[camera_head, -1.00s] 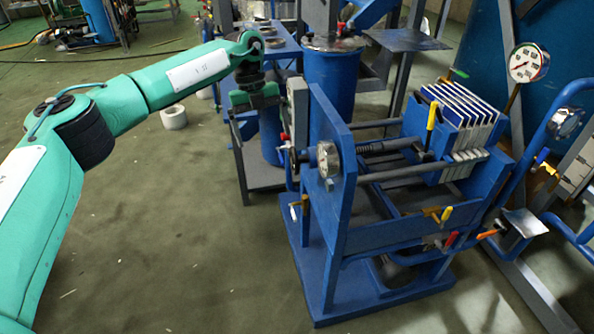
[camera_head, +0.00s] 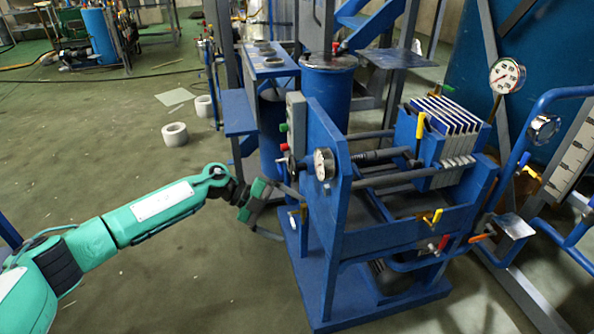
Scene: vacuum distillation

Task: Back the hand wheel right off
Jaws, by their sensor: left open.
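The blue filter press (camera_head: 338,235) stands right of centre, with a screw spindle (camera_head: 378,155) running toward its stack of plates (camera_head: 447,125). A small wheel-like part (camera_head: 286,163) shows nearly edge-on at the left of the end plate; I take it for the hand wheel, but its outline is unclear. A round dial (camera_head: 324,164) sits beside it on the end plate. My left gripper (camera_head: 292,217) is open and empty, below the wheel and left of the end plate, its fingers pointing right and spread apart. Whether a fingertip touches the frame I cannot tell. My right gripper is out of view.
A blue cylinder (camera_head: 327,95) and a blue stand (camera_head: 270,65) are close behind the press. A grey box with coloured buttons (camera_head: 296,120) is above the wheel. Blue pipework and a pressure gauge (camera_head: 507,76) are at the right. The floor at left is mostly open.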

